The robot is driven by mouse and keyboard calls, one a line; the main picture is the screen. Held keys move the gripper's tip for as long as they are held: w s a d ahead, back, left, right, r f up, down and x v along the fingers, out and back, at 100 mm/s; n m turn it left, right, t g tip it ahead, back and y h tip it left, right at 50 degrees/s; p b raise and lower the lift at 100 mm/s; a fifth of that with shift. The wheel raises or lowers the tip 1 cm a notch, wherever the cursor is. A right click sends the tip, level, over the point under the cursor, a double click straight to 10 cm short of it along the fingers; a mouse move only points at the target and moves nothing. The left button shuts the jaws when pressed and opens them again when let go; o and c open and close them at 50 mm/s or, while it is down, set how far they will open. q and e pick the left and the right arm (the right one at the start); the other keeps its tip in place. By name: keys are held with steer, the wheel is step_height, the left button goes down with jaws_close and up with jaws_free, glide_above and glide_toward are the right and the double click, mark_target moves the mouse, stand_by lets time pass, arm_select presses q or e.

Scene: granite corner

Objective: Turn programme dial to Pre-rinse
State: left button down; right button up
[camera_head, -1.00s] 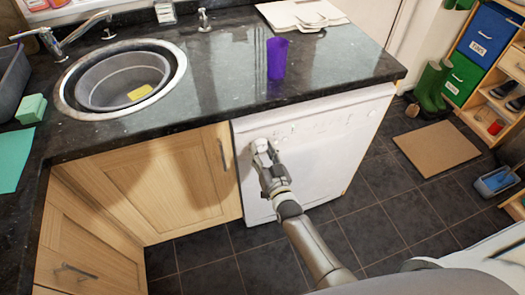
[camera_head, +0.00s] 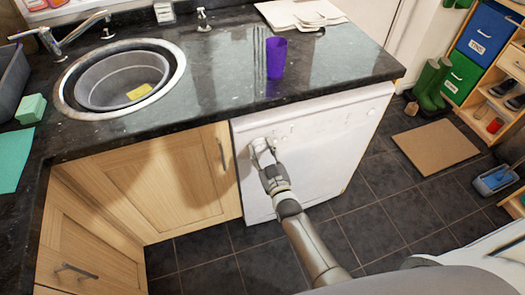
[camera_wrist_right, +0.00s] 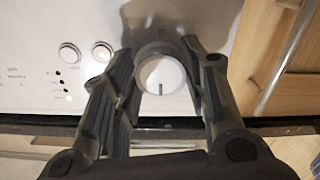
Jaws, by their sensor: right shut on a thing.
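The white dishwasher (camera_head: 310,150) stands under the worktop, its front facing me. In the right wrist view the programme dial (camera_wrist_right: 160,80) is a round white knob with a dark pointer mark, which points down in that picture. My right gripper (camera_head: 258,143) is at the dishwasher's upper left front. In the right wrist view its two fingers (camera_wrist_right: 158,75) sit on both sides of the dial and are shut on it. The labels around the dial are too small or hidden to read. My left gripper is not in view.
Two round buttons (camera_wrist_right: 102,52) and a row of small lights sit beside the dial. A cupboard door with a metal handle (camera_head: 221,154) is just left of the dishwasher. A purple cup (camera_head: 277,58) stands on the worktop above. The floor in front is clear.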

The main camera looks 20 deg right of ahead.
steer(key=o, duration=1)
steer(key=shift+o, duration=0.2)
steer(key=s, duration=1.2)
steer(key=shift+d, duration=0.2)
